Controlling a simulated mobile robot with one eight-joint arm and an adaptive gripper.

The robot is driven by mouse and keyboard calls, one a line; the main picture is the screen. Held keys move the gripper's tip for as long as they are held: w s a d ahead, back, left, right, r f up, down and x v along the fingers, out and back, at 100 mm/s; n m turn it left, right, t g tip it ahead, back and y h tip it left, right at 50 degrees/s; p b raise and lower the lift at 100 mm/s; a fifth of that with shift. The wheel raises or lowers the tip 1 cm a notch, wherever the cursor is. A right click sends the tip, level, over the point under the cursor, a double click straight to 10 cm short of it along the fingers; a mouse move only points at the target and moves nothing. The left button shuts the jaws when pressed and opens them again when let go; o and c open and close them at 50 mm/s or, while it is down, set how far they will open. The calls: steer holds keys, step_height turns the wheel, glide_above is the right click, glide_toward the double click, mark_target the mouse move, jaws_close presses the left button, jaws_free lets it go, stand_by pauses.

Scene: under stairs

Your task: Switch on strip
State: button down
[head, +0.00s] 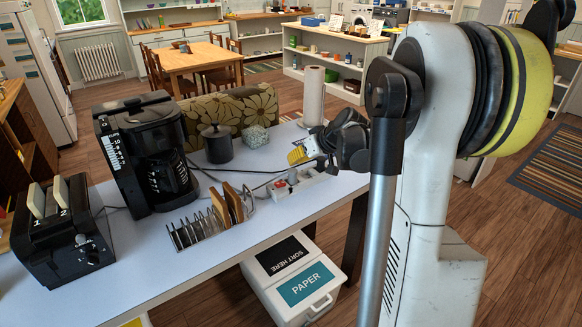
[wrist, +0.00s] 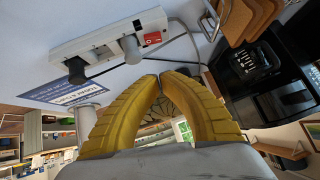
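The white power strip (head: 311,187) lies on the table near its right end. In the wrist view the strip (wrist: 98,40) runs across the upper left, with a red switch (wrist: 152,38) at its right end. A grey plug (wrist: 130,47) sits beside the switch, and a dark plug (wrist: 75,68) is farther left. The red switch also shows in the head view (head: 281,185). My gripper (head: 295,156) is above the strip, apart from it. Its yellow fingertips (wrist: 160,77) meet with nothing between them. Whether the switch is on cannot be told.
A toast rack (head: 190,234) with toast stands left of the strip. A coffee maker (head: 140,150) and toaster (head: 62,235) are farther left. A dark canister (head: 217,145), small patterned box (head: 255,136) and paper roll (head: 314,95) stand behind. Cords cross the tabletop.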

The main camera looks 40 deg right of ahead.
steer(key=b, duration=0.3)
glide_above(281, 184)
steer(key=f, duration=0.5)
steer(key=shift+s+d+f, duration=0.1)
steer(key=shift+d+f, duration=0.2)
steer(key=shift+d, duration=0.1)
steer(key=f, duration=0.2)
steer(key=shift+w+a+f+b, duration=0.2)
steer(key=shift+w+f+b, duration=0.1)
steer(key=shift+b, duration=0.1)
steer(key=shift+a+f+b, duration=0.2)
steer(key=shift+f+b, duration=0.1)
steer(key=shift+f, duration=0.5)
